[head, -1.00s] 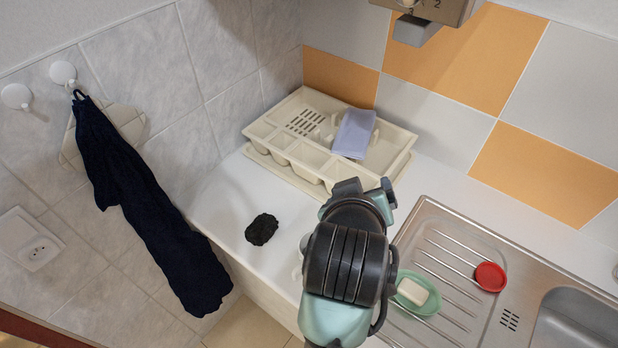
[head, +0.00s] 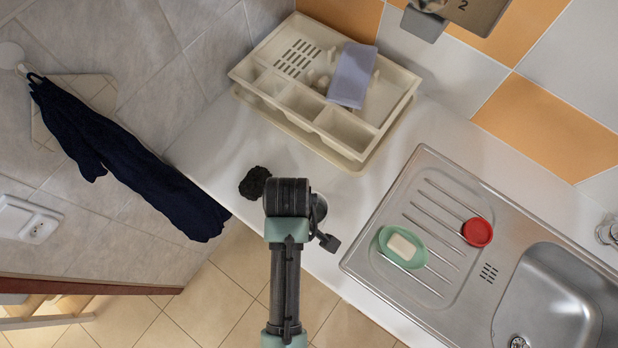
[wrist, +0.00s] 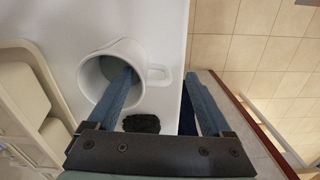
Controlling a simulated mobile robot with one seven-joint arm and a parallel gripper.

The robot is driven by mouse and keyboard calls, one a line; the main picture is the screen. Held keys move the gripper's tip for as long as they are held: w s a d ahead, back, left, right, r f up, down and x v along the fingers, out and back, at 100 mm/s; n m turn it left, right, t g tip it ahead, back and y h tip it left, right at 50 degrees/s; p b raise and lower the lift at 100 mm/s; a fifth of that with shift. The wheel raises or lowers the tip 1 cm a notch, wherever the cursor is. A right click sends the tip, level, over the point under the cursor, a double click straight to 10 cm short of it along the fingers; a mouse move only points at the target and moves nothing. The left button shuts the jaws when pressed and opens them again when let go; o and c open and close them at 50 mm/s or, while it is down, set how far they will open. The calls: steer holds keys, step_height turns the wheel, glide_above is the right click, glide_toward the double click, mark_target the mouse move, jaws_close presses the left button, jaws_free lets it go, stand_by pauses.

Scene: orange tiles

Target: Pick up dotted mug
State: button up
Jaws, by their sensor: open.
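A white mug (wrist: 104,66) stands on the white counter in the wrist view, its open top facing the camera and its handle to the right. No dots show on the part I can see. My gripper (wrist: 161,75) is open around the mug's wall on the handle side. The left finger reaches into the mug's mouth and the right finger is outside, past the handle. I cannot tell whether either finger touches the mug.
A dark crumpled lump (head: 255,183) lies on the counter near the mug; it also shows in the wrist view (wrist: 141,123). A cream dish tray (head: 345,150) stands behind. A green soap dish (head: 385,238) and red lid (head: 477,232) sit on the sink drainer (head: 425,180) at right.

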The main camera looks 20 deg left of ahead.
steer(key=shift+w+a+f+p, duration=0.1)
steer(key=shift+a+f+p, duration=0.1)
steer(key=shift+f, duration=0.75)
steer(key=shift+w+a+f+p, duration=0.1)
steer(key=shift+f+p, duration=0.15)
steer(key=shift+f, duration=0.65)
steer(key=shift+a+f+p, duration=0.1)
steer(key=shift+f+p, duration=0.1)
steer(key=shift+f, duration=0.75)
jaws_close()
